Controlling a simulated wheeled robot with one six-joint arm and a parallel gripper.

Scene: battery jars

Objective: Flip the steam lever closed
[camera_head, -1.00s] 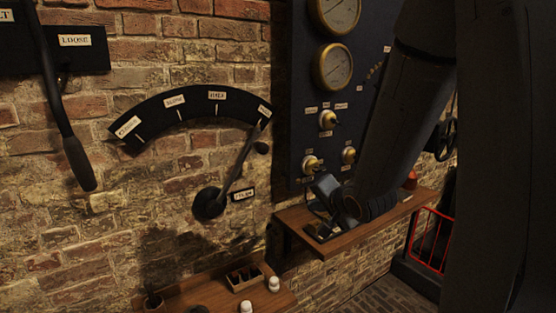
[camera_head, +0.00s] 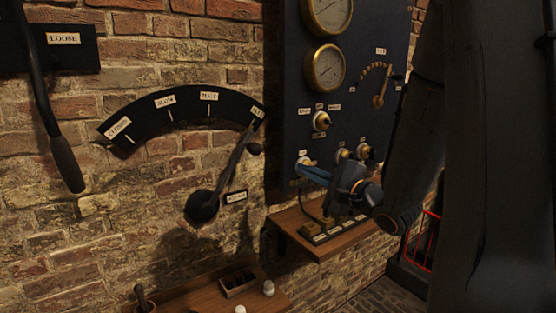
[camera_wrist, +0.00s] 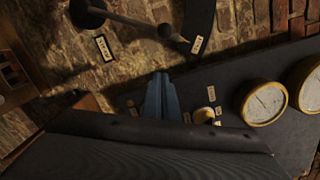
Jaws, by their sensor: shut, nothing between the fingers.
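The lever on the arc dial (camera_head: 180,108) has a dark round hub (camera_head: 202,206) and a thin arm (camera_head: 236,165) with a knob near its tip. The arm leans up and right to the rightmost mark. The lever also shows at the top left of the wrist view (camera_wrist: 128,20). My gripper (camera_head: 301,168) has blue fingers, shut and empty. They point left in front of the panel's lower left, right of the lever and apart from it.
A dark panel (camera_head: 290,110) with gauges (camera_head: 326,68), knobs and a brass lever (camera_head: 379,98) stands just right of the dial. A wooden shelf (camera_head: 340,243) lies below my gripper. Another long lever (camera_head: 62,160) hangs at the far left. The brick wall between is clear.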

